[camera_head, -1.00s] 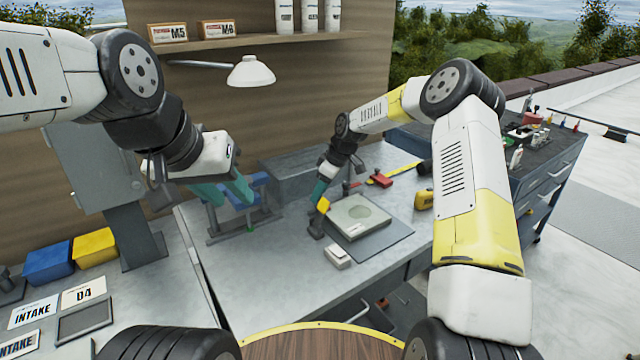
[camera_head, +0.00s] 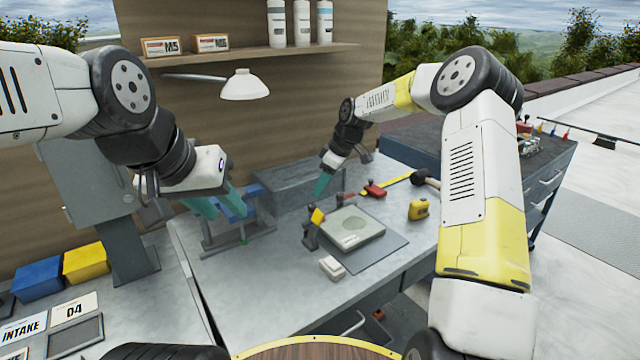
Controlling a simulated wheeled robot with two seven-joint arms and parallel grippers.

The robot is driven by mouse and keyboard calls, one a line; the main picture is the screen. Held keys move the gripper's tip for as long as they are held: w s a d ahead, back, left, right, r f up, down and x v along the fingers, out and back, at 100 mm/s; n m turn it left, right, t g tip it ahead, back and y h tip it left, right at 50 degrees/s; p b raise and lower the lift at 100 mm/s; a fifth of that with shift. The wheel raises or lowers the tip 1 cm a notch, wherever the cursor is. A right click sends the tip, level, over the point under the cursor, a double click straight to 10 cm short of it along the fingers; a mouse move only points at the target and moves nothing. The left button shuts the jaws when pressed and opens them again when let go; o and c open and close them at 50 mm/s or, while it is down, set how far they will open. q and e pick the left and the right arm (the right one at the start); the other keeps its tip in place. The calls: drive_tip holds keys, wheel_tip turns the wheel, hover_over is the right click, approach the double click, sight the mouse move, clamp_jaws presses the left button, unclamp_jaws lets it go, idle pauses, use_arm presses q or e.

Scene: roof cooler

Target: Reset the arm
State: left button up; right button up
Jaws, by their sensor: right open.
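My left gripper (camera_head: 222,205) is at the left, in front of a blue and grey stand (camera_head: 238,218) on the bench. Its two teal fingers are apart, and I see nothing between them. My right gripper (camera_head: 321,189) hangs above the back of the bench, open and empty, its teal fingers pointing down. It is clear of a dark upright piece with a yellow top (camera_head: 314,226), which stands beside a pale square plate (camera_head: 350,228) on a grey mat (camera_head: 385,250).
A small white block (camera_head: 332,267) lies in front of the plate. A red clamp-like tool (camera_head: 373,189), a yellow tape measure (camera_head: 418,209) and a hammer (camera_head: 425,178) lie on the right. A lamp (camera_head: 245,85) hangs above. Blue (camera_head: 38,280) and yellow bins (camera_head: 86,262) stand at left.

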drive_tip(key=s+d+r+m+t+h, duration=0.1)
drive_tip(key=s+d+r+m, duration=0.2)
drive_tip(key=s+r, duration=0.55)
drive_tip(key=s+d+r+m+t+h, duration=0.1)
drive_tip(key=s+d+r+m, duration=0.15)
drive_tip(key=s+r, duration=0.65)
drive_tip(key=s+d+m+t, duration=0.1)
drive_tip(key=s+d+m, duration=0.1)
drive_tip(key=s, duration=0.8)
drive_tip(key=s+d+m+t, duration=0.1)
drive_tip(key=s+d+m, duration=0.2)
drive_tip(key=s, duration=0.8)
drive_tip(key=shift+s+d+r+m, duration=0.15)
drive_tip(key=shift+d+r+m, duration=0.2)
drive_tip(key=shift+m, duration=0.7)
